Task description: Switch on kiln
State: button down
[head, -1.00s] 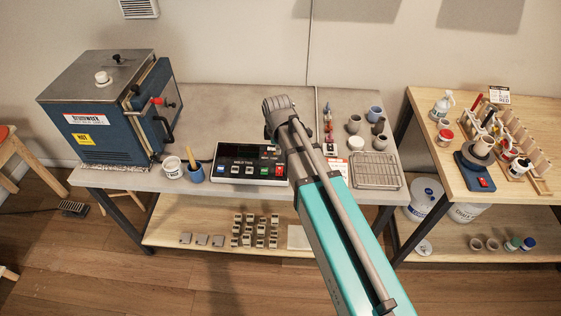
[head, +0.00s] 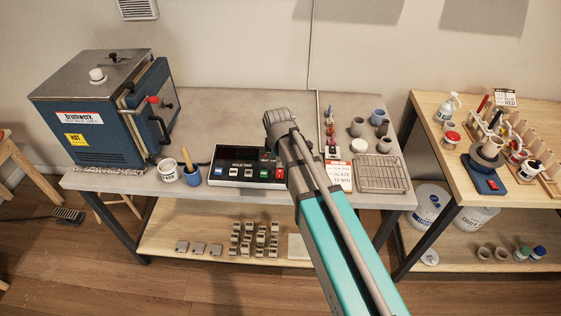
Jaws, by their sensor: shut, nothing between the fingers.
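The blue kiln (head: 105,115) stands at the left end of the grey bench, with a red-knobbed handle on its side. A black control box (head: 240,158) lies on the bench right of it, with a display and a row of blue, white, green and red buttons. My gripper (head: 268,143) is at the end of the teal arm, over the right part of the box. It is shut and holds nothing. The wrist hides most of it and the box's right edge, so I cannot tell whether it touches the box.
A card (head: 339,176), a wire rack (head: 382,174) and small pots are to the right. The back of the grey bench (head: 220,112) is clear.

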aim_at(279, 177)
jog(key=shift+w+f+b, duration=0.25)
jog(key=shift+f+b, duration=1.5)
jog(key=shift+f, duration=0.15)
jog(key=shift+w+f+b, duration=0.2)
jog(key=shift+f+b, duration=1.5)
jog(key=shift+f, duration=0.15)
